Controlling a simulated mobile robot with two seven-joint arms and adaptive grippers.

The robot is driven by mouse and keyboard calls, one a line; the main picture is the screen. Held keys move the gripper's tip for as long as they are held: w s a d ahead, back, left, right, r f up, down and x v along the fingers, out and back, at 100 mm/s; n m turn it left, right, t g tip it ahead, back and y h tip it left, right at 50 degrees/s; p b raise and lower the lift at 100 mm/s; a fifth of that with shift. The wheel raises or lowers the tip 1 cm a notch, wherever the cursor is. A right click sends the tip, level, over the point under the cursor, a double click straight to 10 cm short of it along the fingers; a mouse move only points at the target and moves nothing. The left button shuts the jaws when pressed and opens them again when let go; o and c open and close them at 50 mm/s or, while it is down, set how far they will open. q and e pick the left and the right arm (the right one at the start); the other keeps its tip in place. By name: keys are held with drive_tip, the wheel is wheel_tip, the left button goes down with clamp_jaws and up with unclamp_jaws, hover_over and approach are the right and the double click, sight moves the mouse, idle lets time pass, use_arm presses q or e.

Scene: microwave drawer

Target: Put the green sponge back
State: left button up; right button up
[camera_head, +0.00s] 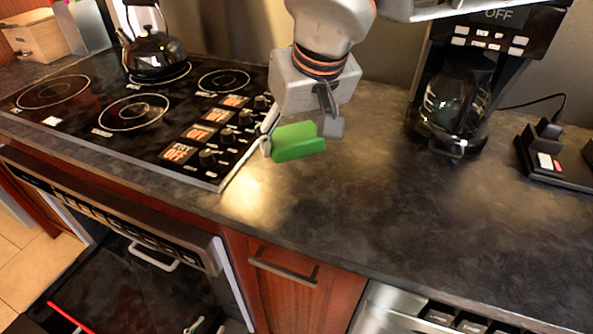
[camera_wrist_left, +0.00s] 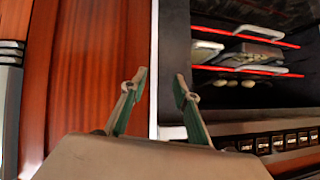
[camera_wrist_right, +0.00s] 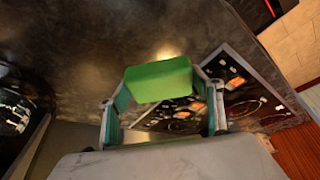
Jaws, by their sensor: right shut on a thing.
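The green sponge (camera_head: 298,141) is held above the counter, just right of the stovetop's front corner in the head view. My right gripper (camera_head: 296,133) is shut on it, with a finger at each end. In the right wrist view the sponge (camera_wrist_right: 158,79) spans the space between the fingers of my right gripper (camera_wrist_right: 161,95). My left gripper (camera_wrist_left: 158,88) is open and empty in the left wrist view, in front of a wooden panel and a dark compartment with red-edged racks. I cannot clearly make it out in the head view.
The stovetop (camera_head: 130,110) carries a black kettle (camera_head: 155,55). A coffee maker (camera_head: 460,95) stands at the back right, with a black device (camera_head: 550,160) beside it. The counter (camera_head: 380,215) between stovetop and coffee maker is clear. A drawer handle (camera_head: 283,268) juts out below the counter.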

sight(294, 179)
wheel_tip(294, 179, down, 8)
drive_tip(key=shift+r+b, duration=0.2)
drive_tip(key=shift+b, duration=0.4)
drive_tip(key=shift+f, duration=0.15)
use_arm(q)
drive_tip(key=shift+s+f, duration=0.3)
drive_tip(key=shift+f, duration=0.25)
use_arm(e)
drive_tip(key=o, duration=1.2)
drive_tip(key=shift+f, duration=0.15)
drive_tip(key=shift+c, duration=0.2)
use_arm(q)
drive_tip(key=shift+a+f, duration=0.1)
drive_tip(key=shift+f, duration=0.15)
drive_tip(key=shift+s, duration=0.1)
